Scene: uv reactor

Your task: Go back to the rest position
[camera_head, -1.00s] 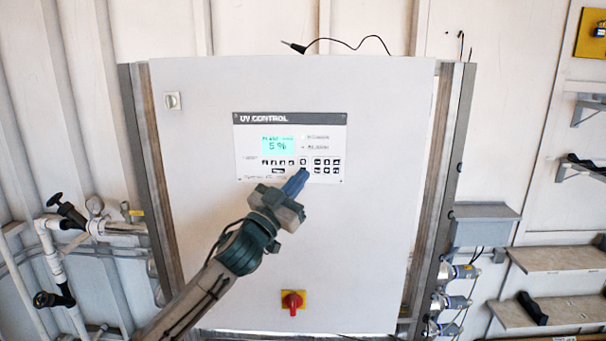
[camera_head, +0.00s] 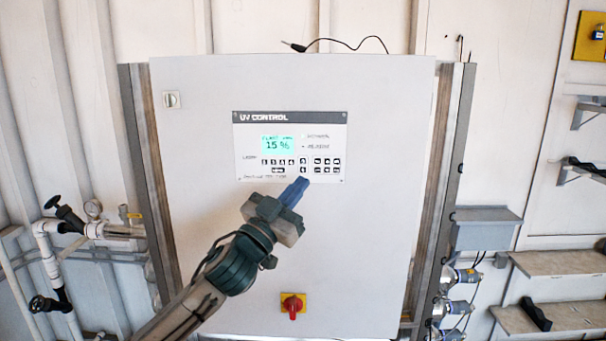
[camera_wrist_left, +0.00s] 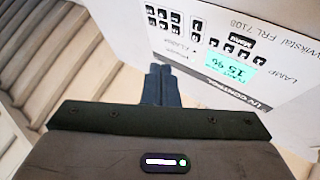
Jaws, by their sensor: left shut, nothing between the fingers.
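My left gripper (camera_head: 298,190) is shut and empty, in front of the white cabinet just below the button panel. Its blue fingers also show in the left wrist view (camera_wrist_left: 161,84), pressed together. The UV control panel (camera_head: 290,146) has a dark title strip, a green display (camera_head: 278,145) reading 15 % and rows of black buttons (camera_head: 326,165). In the left wrist view the panel appears upside down, with the display (camera_wrist_left: 229,66) and buttons beyond the fingers. The fingertips look apart from the panel. My right gripper is not in view.
Pipes with valves (camera_head: 62,222) stand at left. A grey box (camera_head: 484,228) and shelves (camera_head: 560,262) are at right. A black cable lies on the cabinet top.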

